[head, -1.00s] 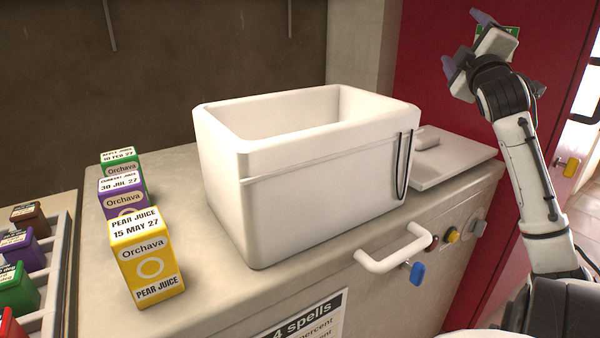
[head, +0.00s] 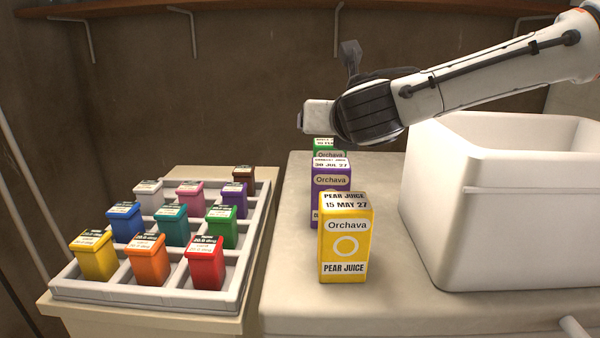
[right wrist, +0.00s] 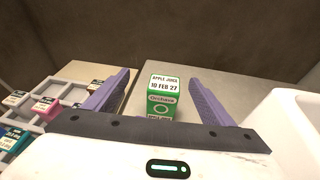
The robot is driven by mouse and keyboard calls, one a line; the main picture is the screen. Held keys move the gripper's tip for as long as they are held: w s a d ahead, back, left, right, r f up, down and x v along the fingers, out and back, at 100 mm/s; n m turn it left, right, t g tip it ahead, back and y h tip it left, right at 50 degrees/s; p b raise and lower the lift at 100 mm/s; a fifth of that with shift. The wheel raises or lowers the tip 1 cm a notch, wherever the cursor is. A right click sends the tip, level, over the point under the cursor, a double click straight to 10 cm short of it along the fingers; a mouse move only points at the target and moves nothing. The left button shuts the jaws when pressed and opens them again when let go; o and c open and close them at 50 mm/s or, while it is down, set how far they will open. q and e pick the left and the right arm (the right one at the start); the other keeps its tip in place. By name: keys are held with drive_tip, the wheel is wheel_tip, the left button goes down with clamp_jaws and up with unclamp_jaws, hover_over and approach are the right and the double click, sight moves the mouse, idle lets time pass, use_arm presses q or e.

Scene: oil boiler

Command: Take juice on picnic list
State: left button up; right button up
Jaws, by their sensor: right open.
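Three Orchava juice cartons stand in a row on the counter: yellow pear juice (head: 345,240), dated 15 MAY 27, in front, purple (head: 331,183), dated 30 JUL 27, behind it, and green (head: 329,149) at the back. In the right wrist view the green carton (right wrist: 162,97) reads apple juice, 10 FEB 27. My right gripper (head: 325,114) is above the back of the row. Its two purple fingers (right wrist: 158,92) are spread apart, with the green carton ahead between them in that view and nothing held. My left gripper is out of view. No picnic list shows.
A white open-topped box (head: 480,210) stands on the counter right of the cartons. A divided tray (head: 160,292) of small coloured containers lies at the left. A shelf with brackets (head: 190,35) is on the back wall. The counter between the cartons and the white box is clear.

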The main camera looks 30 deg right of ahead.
sight(329, 141)
drive_tip(key=s, duration=0.1)
drive_tip(key=s+f+g, duration=0.1)
drive_tip(key=s, duration=0.1)
drive_tip(key=shift+a+f+h, duration=0.25)
drive_tip(key=shift+a+h, duration=0.05)
drive_tip(key=shift+g, duration=0.3)
drive_tip(key=b+x, duration=0.1)
drive_tip(key=x, duration=0.8)
drive_tip(key=shift+a+f+b, duration=0.2)
drive_tip(key=shift+f+b, duration=0.05)
drive_tip(key=shift+b, duration=0.15)
drive_tip(key=shift+w+d+f, duration=0.1)
drive_tip(key=shift+w+d, duration=0.1)
drive_tip(key=shift+w, duration=0.2)
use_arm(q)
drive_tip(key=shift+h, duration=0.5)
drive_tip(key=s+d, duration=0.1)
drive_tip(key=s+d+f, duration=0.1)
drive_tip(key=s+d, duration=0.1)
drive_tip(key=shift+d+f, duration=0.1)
use_arm(e)
drive_tip(key=c, duration=1.7)
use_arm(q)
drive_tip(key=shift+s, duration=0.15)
use_arm(e)
drive_tip(key=shift+c, duration=1.3)
drive_tip(key=shift+r, duration=0.25)
